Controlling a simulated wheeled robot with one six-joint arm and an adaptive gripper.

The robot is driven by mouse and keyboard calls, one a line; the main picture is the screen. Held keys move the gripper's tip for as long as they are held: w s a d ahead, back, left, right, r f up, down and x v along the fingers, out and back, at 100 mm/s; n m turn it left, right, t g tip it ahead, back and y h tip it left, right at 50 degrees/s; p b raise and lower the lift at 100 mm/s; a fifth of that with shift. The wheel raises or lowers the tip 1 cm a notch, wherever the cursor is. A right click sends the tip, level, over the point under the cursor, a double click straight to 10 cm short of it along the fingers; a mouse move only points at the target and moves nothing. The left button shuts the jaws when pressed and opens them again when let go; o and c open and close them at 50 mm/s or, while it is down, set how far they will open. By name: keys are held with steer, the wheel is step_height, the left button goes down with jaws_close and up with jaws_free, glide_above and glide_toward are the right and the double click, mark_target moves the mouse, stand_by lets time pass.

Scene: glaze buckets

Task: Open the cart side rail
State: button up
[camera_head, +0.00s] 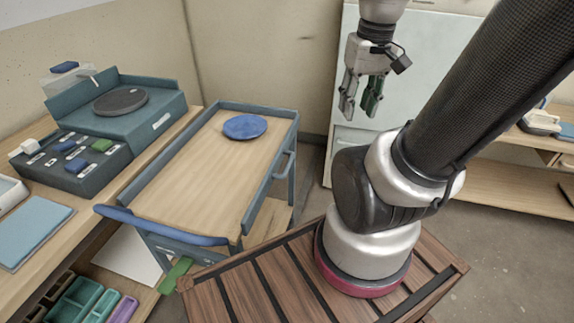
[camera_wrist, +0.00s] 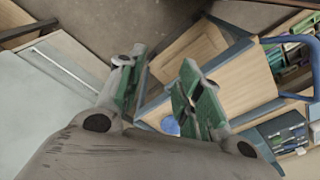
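The cart (camera_head: 190,165) has a pale wooden top with a blue-grey raised rim. Its right side rail (camera_head: 270,172) runs along the right edge, with a small grey handle (camera_head: 285,166) on its outer face. The rail appears in place along the edge; I cannot tell whether it is latched. A blue push handle (camera_head: 160,228) crosses the near end. My gripper (camera_head: 360,98) is open and empty, pointing down, above and to the right of the cart's far end, clear of the rail. In the wrist view its fingers (camera_wrist: 163,90) are spread apart.
A blue plate (camera_head: 245,127) lies on the cart's far end. A workbench with a teal wheel unit (camera_head: 118,105) and switch box (camera_head: 72,158) stands close on the left. A pale cabinet (camera_head: 420,70) is behind my gripper. Floor right of the cart is partly free.

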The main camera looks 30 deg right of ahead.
step_height(320, 180, down, 11)
steer(key=s+d+m+g+y, duration=0.1)
steer(key=s+m+g+y, duration=0.1)
steer(key=m+g+y, duration=0.4)
steer(key=n+t+y, duration=0.5)
steer(key=n+t, duration=1.1)
steer(key=n, duration=2)
glide_toward(289, 162)
steer(key=w+a+f, duration=0.2)
steer(key=x, duration=0.7)
steer(key=shift+r, duration=0.25)
steer(key=shift+c, duration=0.3)
jaws_close()
